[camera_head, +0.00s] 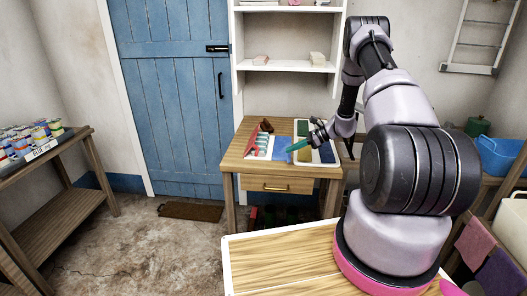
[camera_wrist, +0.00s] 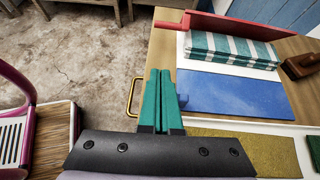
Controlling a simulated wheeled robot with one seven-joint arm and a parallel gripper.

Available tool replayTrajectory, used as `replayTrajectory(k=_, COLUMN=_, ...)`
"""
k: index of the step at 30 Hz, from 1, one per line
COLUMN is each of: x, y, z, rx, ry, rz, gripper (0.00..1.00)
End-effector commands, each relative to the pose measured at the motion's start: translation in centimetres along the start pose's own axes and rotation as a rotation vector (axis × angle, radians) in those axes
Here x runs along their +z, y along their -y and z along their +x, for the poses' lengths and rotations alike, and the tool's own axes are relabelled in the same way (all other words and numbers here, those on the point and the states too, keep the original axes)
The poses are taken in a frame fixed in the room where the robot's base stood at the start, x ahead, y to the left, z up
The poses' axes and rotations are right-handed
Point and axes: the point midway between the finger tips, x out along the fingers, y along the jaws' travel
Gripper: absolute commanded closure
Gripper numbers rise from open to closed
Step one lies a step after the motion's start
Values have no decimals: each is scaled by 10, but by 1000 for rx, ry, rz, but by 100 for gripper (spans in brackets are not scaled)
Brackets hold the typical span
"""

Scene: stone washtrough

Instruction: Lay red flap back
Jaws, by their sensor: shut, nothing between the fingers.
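The red flap (camera_head: 253,141) stands raised at the left edge of a white-rimmed board on the wooden table. In the wrist view the red flap (camera_wrist: 240,26) rises along the far side, beside a folded green-and-white striped cloth (camera_wrist: 232,50). The cloth (camera_head: 264,147) lies between the flap and a flat blue panel (camera_head: 282,150); the blue panel (camera_wrist: 235,97) is nearer me in the wrist view. My gripper (camera_head: 289,150) has green fingers, shut and empty, over the blue panel's side of the board. In the wrist view my gripper (camera_wrist: 160,72) is apart from the flap.
A brown wooden block-like item (camera_wrist: 302,66) sits beside the cloth. Yellow (camera_wrist: 245,147) and dark green (camera_wrist: 315,150) panels lie nearer me. The table's drawer handle (camera_head: 273,188) faces forward. A shelf (camera_head: 285,66) hangs above. Open floor (camera_head: 150,235) lies left.

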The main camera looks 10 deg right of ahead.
Motion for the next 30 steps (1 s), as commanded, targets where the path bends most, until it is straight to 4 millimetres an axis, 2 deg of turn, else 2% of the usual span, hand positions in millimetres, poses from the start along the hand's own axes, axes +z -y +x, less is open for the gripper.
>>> replayTrajectory(k=1, x=-9, y=0, z=4, rx=-5, ry=7, rz=18, gripper=100)
replayTrajectory(k=3, x=-14, y=0, z=7, rx=-10, ry=14, rz=32, gripper=100)
replayTrajectory(k=8, x=-16, y=0, z=20, rx=-10, ry=16, rz=34, gripper=100)
replayTrajectory(k=21, x=-14, y=0, z=109, rx=-8, ry=14, rz=33, gripper=100)
replayTrajectory(k=25, x=9, y=3, z=112, rx=-11, ry=15, rz=31, gripper=100)
replayTrajectory(k=30, x=22, y=3, z=115, rx=-10, ry=14, rz=31, gripper=100)
